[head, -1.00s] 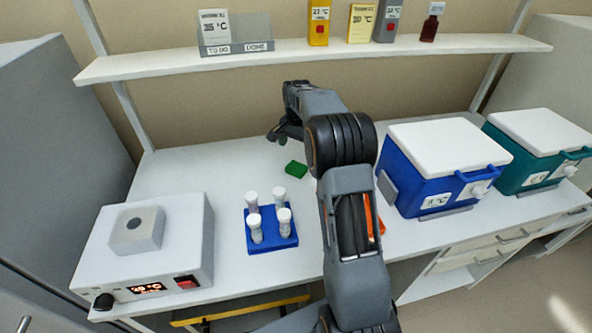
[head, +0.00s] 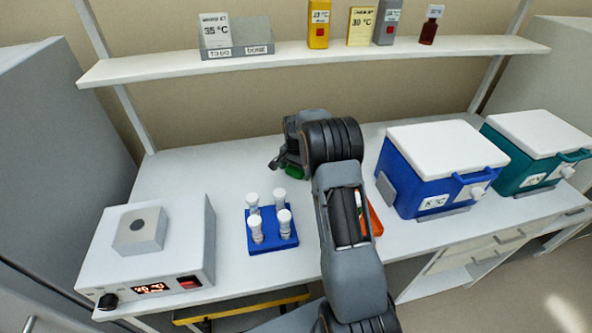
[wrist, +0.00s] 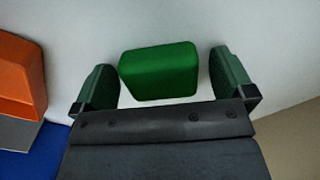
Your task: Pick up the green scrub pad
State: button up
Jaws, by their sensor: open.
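The green scrub pad (head: 293,172) lies on the white bench, left of the middle, partly hidden behind my gripper in the head view. In the wrist view the pad (wrist: 160,72) shows as a green block between the two fingers. My gripper (wrist: 165,85) is open, with one finger on each side of the pad. A gap shows between the pad and each finger, a narrower one at the left. In the head view my gripper (head: 284,164) is low over the bench at the pad.
A blue rack (head: 271,239) with several white-capped tubes stands in front of the pad. A heater box (head: 165,262) is at front left. A blue cooler (head: 440,170) and a teal cooler (head: 540,150) stand at right. An orange item (head: 374,215) lies beside my arm.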

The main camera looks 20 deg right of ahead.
jog(key=shift+c, duration=0.4)
jog(key=c, duration=0.9)
